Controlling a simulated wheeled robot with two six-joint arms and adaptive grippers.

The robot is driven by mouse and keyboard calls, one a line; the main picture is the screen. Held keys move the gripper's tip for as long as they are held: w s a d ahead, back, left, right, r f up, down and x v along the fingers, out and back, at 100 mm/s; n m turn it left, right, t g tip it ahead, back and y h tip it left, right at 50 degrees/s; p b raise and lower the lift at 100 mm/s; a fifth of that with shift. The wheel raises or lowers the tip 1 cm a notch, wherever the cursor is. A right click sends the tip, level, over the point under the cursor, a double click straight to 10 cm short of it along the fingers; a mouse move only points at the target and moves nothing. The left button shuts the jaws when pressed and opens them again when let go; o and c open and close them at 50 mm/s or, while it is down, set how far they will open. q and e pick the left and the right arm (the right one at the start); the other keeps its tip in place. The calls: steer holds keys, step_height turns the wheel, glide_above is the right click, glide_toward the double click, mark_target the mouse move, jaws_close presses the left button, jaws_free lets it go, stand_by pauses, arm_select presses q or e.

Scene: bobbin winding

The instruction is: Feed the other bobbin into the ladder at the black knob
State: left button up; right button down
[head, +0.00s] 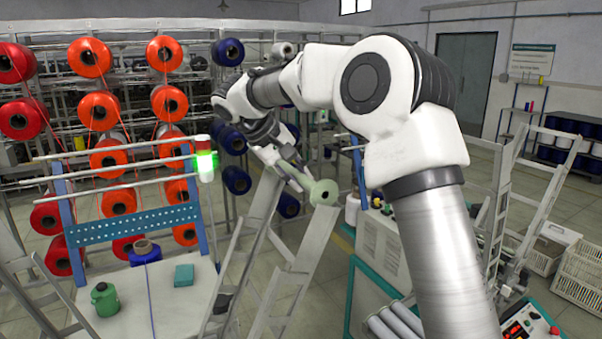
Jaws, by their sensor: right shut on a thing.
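My right gripper (296,178) is shut on a pale green bobbin (323,193). The bobbin is held at the upper end of a grey metal ladder (308,246), close to its right rail. I cannot tell whether the bobbin touches the ladder. Small dark fittings show low on the ladder's left side, but I cannot make out the black knob for certain. My right arm comes in from the lower right and hides much of the middle. My left gripper is out of view.
A white table (165,298) at lower left carries a blue bobbin (145,252), a green container (105,299) and a teal block (184,275). A rack of orange and blue spools (90,57) stands behind. Another ladder frame (492,220) and white crates (583,279) stand at right.

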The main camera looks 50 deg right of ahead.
steer(key=shift+w+a+f+b, duration=0.1)
steer(key=shift+a+f+b, duration=0.25)
steer(key=shift+f, duration=0.4)
step_height(320, 180, down, 6)
steer(key=a+b, duration=0.2)
steer(key=shift+w+a+r+b, duration=0.15)
steer(key=shift+w+r+b, duration=0.1)
steer(key=shift+w+b, duration=0.1)
stand_by(0.4)
steer(key=shift+w+a+f+b, duration=0.15)
steer(key=shift+a+f+b, duration=0.25)
steer(key=shift+f, duration=0.5)
steer(key=shift+w+a+f+b, duration=0.1)
steer(key=shift+a+f+b, duration=0.25)
steer(key=shift+f, duration=0.55)
steer(key=shift+w+a+f+b, duration=0.15)
steer(key=shift+a+f+b, duration=0.25)
steer(key=shift+f, duration=0.5)
steer(key=shift+f, duration=0.15)
steer(key=f, duration=0.1)
steer(key=a+f+b, duration=0.1)
steer(key=f, duration=0.1)
steer(key=shift+w+a+f+b, duration=0.25)
steer(key=shift+a+f+b, duration=0.05)
steer(key=shift+a+f, duration=0.1)
